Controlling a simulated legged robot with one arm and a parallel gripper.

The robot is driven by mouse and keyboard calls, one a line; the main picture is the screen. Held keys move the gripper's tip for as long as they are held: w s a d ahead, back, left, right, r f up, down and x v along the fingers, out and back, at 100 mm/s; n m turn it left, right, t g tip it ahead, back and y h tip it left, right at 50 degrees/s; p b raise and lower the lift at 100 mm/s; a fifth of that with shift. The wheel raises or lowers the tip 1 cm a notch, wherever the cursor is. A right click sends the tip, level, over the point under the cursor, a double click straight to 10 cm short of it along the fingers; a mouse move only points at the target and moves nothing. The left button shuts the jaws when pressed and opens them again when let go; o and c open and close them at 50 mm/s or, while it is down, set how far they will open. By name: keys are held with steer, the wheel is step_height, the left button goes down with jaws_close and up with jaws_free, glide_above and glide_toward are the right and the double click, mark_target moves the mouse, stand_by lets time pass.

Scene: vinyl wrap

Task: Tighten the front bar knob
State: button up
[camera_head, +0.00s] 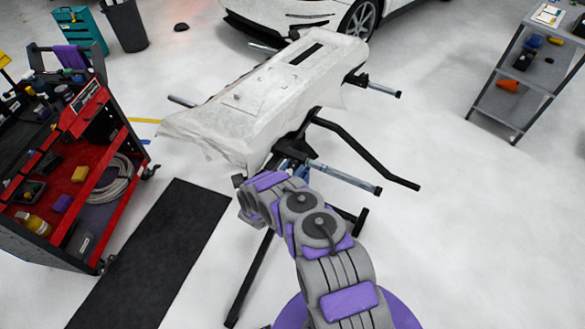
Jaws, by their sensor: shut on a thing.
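A black stand (320,120) holds a long panel covered in white wrap (240,108). The front bar (345,177) is a grey tube with a dark end cap, running out to the right below the panel's near end. My grey and purple gripper (262,188) is at the near end of the stand, at the bar's left side. It is shut on the front bar knob, which my arm mostly hides. A small dark piece (238,181) shows just left of my gripper. The fingertips are too small to make out.
A red and black tool cart (90,115) stands at left, beside a black floor mat (155,255). A bent black stand arm (365,152) sticks out right of my arm. A grey shelf cart (500,95) is at far right. The floor at right is clear.

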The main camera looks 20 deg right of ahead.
steer(key=shift+c, duration=0.8)
steer(key=shift+r+p, duration=0.1)
steer(key=shift+p, duration=0.75)
steer(key=shift+m, duration=0.4)
steer(key=o, duration=1)
steer(key=shift+a, duration=0.15)
